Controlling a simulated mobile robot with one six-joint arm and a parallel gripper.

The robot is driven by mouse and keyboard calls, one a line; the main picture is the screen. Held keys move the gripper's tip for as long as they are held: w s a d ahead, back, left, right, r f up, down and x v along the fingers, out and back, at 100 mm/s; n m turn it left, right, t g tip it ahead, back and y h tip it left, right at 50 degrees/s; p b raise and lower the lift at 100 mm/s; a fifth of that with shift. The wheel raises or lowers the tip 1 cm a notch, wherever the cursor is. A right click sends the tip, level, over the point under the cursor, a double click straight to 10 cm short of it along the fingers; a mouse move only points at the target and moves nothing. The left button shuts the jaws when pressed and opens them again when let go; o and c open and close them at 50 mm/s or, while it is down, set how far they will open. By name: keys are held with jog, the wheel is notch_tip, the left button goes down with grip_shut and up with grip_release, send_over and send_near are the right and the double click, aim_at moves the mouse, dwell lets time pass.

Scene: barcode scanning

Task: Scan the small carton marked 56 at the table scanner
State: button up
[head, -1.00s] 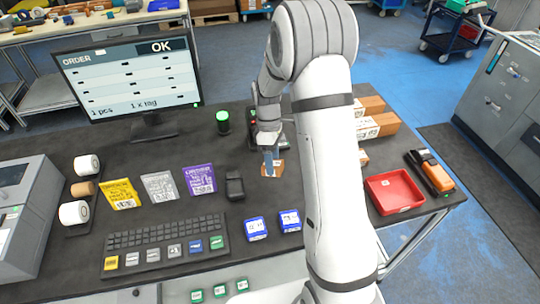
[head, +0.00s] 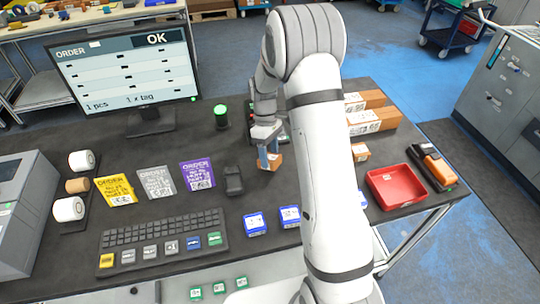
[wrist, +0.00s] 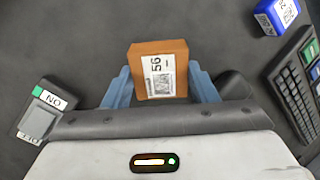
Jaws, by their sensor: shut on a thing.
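My gripper (head: 268,158) is shut on a small brown carton (head: 276,161), held near the middle of the table. In the wrist view the carton (wrist: 158,66) sits between my gripper's blue fingers (wrist: 160,88), and its white label with "56" and a square code faces the camera. A small black device (head: 233,181) stands left of the carton. Another dark device with small red and green marks (head: 254,116) is partly hidden behind my arm. I cannot tell which is the table scanner. The monitor (head: 122,75) reads "OK" and "1 pcs 1 x tag".
A green-lit cylinder (head: 221,116) stands behind the black device. Order cards (head: 157,182), a keyboard (head: 160,238) and blue boxes (head: 255,224) lie left and in front. A red tray (head: 396,188) and brown cartons (head: 375,119) are right.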

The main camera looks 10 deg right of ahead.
jog(key=shift+w, duration=0.1)
jog(key=s+r+p, duration=0.5)
jog(key=s+r, duration=0.5)
jog(key=s, duration=0.3)
jog(key=shift+f, duration=0.1)
